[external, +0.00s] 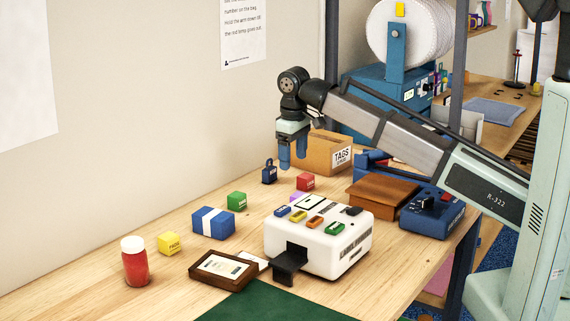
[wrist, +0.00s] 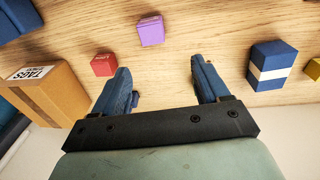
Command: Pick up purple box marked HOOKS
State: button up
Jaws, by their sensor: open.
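The purple box (wrist: 151,31) lies on the wooden table ahead of my gripper in the wrist view, beyond the fingertips. Small print shows on its edge but is too small to read. In the external view only a sliver of the purple box (external: 296,197) shows behind the white machine. My gripper (external: 292,164) points down above the back of the table. In the wrist view my gripper (wrist: 160,66) is open, with nothing between its two blue fingers.
A red box (wrist: 104,65) sits near the left finger. A TAGS carton (wrist: 60,92) stands farther left, and a blue box with a white band (wrist: 287,58) is at right. The white machine (external: 345,242), green box (external: 237,202) and blue weight-like object (external: 269,175) are nearby.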

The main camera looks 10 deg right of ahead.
jog(key=shift+g, duration=0.4)
jog(key=shift+w+d+f, duration=0.15)
jog(key=shift+d+f, duration=0.2)
jog(key=shift+f, duration=1.8)
jog(key=shift+w+d+f, duration=0.2)
jog(key=shift+d+f, duration=0.1)
jog(key=shift+f, duration=1.8)
jog(key=shift+w+d+f, duration=0.15)
jog(key=shift+d+f, duration=0.2)
jog(key=shift+f, duration=1.8)
jog(key=shift+c, duration=0.3)
jog(key=c, duration=1)
jog(key=shift+r, duration=0.1)
